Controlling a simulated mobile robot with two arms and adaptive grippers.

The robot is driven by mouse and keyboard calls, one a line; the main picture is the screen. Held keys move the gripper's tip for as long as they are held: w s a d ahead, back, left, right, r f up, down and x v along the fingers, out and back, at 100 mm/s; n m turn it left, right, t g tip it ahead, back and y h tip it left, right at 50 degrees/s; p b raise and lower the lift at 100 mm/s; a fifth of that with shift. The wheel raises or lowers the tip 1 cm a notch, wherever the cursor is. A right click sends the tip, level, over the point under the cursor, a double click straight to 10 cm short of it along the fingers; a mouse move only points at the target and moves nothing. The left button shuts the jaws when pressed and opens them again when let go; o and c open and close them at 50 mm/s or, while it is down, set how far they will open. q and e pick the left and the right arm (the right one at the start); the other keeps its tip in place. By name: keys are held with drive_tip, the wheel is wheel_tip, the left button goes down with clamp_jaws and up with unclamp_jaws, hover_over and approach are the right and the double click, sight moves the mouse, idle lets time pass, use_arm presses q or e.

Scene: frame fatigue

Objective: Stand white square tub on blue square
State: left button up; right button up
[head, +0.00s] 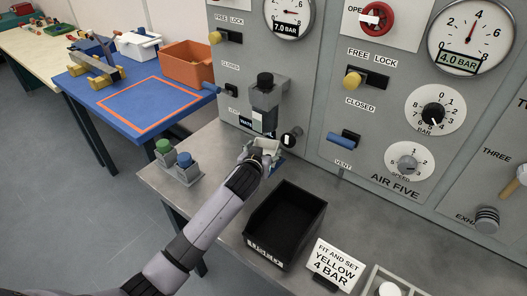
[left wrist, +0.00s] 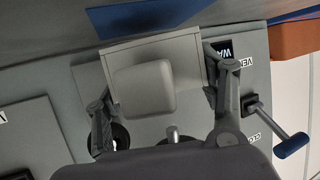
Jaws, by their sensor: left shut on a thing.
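The white square tub (head: 268,145) is between the fingers of my left gripper (head: 261,157), in front of the grey panel and over the bench. In the left wrist view the tub (left wrist: 145,90) fills the space between the two fingers of the left gripper (left wrist: 160,95), which is shut on it. In the left wrist view the blue square (left wrist: 150,15) lies just beyond the tub's edge. I cannot tell the tub's height over the bench. My right gripper is not in view.
A black bin (head: 287,222) stands on the bench right of my left arm. A green and a blue button block (head: 178,168) stand to the left. A valve with a black knob (head: 264,95) juts from the panel behind the tub.

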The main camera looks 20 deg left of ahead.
use_arm(q)
drive_tip(key=shift+f, duration=0.5)
drive_tip(key=shift+f+b, duration=0.1)
drive_tip(key=shift+b, duration=0.2)
drive_tip(key=o, duration=1.2)
drive_tip(key=shift+c, duration=0.2)
drive_tip(key=shift+r+p, duration=0.3)
drive_tip(key=shift+r, duration=0.2)
drive_tip(key=shift+s+r, duration=0.2)
drive_tip(key=v, duration=1.1)
drive_tip(key=shift+s, duration=0.3)
